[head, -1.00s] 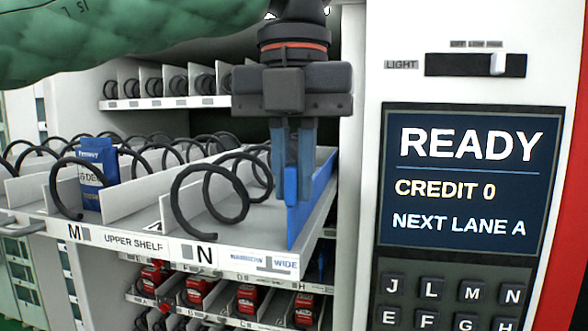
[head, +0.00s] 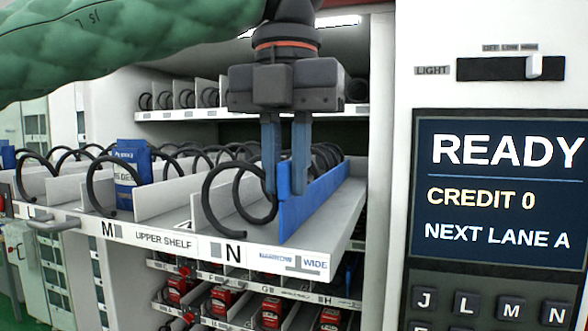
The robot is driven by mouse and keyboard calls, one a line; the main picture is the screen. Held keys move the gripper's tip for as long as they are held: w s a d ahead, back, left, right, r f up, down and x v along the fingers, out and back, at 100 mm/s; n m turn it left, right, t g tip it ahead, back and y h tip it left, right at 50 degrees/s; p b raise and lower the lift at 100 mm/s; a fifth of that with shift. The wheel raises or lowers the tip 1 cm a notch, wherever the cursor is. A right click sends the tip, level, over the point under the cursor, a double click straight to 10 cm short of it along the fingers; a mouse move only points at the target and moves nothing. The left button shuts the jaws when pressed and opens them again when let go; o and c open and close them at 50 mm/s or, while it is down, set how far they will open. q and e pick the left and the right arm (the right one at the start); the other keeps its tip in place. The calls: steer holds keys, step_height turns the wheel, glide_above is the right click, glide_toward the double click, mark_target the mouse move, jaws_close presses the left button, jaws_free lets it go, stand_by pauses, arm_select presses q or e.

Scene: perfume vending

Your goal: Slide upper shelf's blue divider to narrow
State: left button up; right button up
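The blue divider (head: 318,192) stands upright on the pulled-out upper shelf (head: 165,238), right of the lane N coil (head: 212,205). Its front end stands near the NARROW end of the NARROW/WIDE label (head: 293,261), and the panel runs back to the right. My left gripper (head: 285,188) points down over the front of the divider. Its two fingers sit on either side of the divider's raised blue front part, which fills the gap between them. My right gripper is not in view.
A blue box (head: 128,180) stands in lane M to the left. White partitions and black coils fill the shelf's left side. A lower shelf holds red items (head: 271,310). The control panel with its READY screen (head: 500,190) stands close on the right.

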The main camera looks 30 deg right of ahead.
arm_select(q)
steer(key=shift+o, duration=1.3)
steer(key=shift+w+a, duration=0.2)
steer(key=shift+a, duration=0.05)
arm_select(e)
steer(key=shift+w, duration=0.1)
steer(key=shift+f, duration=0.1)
